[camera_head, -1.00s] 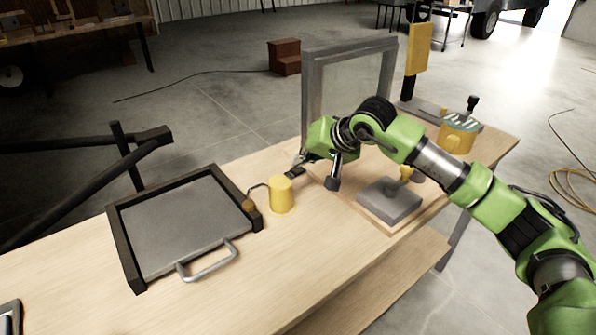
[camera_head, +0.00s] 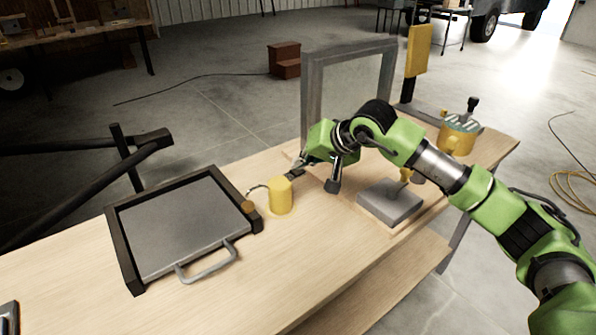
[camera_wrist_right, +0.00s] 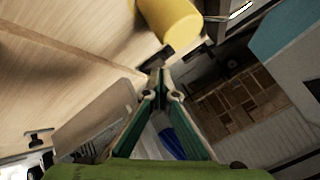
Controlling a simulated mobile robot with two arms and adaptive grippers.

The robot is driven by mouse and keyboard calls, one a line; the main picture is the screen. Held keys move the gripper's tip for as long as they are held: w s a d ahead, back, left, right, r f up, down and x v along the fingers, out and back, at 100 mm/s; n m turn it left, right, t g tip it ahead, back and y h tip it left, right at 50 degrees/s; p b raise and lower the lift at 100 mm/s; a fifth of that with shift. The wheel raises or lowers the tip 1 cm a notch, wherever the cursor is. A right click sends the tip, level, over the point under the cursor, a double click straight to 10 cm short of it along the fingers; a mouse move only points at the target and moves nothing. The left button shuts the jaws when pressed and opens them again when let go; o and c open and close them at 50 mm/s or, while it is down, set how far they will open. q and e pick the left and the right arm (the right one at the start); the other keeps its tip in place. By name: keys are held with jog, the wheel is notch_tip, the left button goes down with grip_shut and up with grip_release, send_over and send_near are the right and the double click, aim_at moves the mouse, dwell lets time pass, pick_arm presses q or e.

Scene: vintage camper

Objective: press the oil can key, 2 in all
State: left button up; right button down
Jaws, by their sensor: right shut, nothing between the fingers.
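The oil can (camera_head: 280,196) is a yellow cylinder standing upright on the wooden bench, with a thin curved dark piece reaching out on its left. My right gripper (camera_head: 296,170) is just behind it and to its right, low over the bench. In the right wrist view the gripper (camera_wrist_right: 157,70) is shut and empty, its tips close to the lower edge of the yellow can (camera_wrist_right: 170,20). A small dark piece sits by the fingertips; I cannot tell whether it is the key or part of the fingers, nor whether they touch. My left gripper is out of view.
A dark-framed grey tray (camera_head: 185,228) with a metal handle lies left of the can. A grey framed panel (camera_head: 347,85) stands behind my right arm. A grey block (camera_head: 389,203) and a yellow pot (camera_head: 457,137) are to the right. The bench front is clear.

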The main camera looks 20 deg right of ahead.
aim_at(300, 172)
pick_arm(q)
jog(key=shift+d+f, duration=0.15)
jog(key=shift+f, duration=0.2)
pick_arm(e)
jog(key=shift+s+f, duration=0.15)
jog(key=shift+f, duration=0.4)
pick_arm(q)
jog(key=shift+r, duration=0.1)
pick_arm(e)
jog(key=shift+r, duration=0.15)
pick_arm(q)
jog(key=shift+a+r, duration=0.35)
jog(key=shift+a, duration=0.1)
pick_arm(e)
jog(key=shift+a+r, duration=0.1)
jog(key=shift+r, duration=0.85)
jog(key=shift+w+r+p, duration=0.2)
jog(key=shift+r+p, duration=0.25)
jog(key=shift+r, duration=0.1)
notch_tip(300, 172, up, 4)
jog(key=shift+f+p, duration=0.25)
jog(key=shift+p, duration=0.7)
jog(key=shift+r, duration=0.3)
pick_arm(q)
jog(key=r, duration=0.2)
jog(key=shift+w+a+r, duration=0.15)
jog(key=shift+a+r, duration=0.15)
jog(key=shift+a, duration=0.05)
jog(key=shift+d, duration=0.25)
